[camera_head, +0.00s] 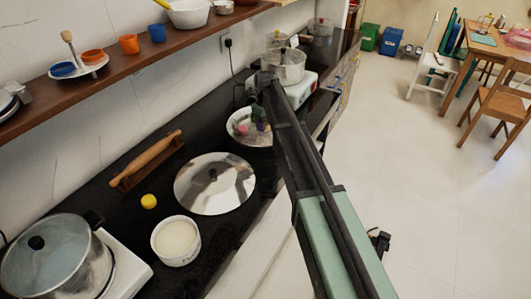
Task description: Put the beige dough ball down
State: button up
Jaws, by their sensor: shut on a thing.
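My gripper (259,120) is at the far end of my arm, pointing down at the right side of a shallow white bowl (232,138) on the dark counter. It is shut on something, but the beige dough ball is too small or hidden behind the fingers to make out. A small pinkish thing shows in the bowl beside the fingers. I cannot tell whether the fingers touch the bowl.
In front of the bowl lies a round metal lid (205,185) with a knob. A white tub (176,242) of pale contents, a yellow item (149,202), a rolling pin (152,157) and a large pot (48,262) stand nearer. Another pot (285,68) stands behind.

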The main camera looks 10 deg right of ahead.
aim_at(266, 143)
notch_tip(266, 143, down, 8)
jog(key=b, duration=0.5)
jog(key=shift+r, duration=0.4)
jog(key=shift+f, duration=0.15)
jog(key=o, duration=0.4)
jog(key=shift+o, duration=0.8)
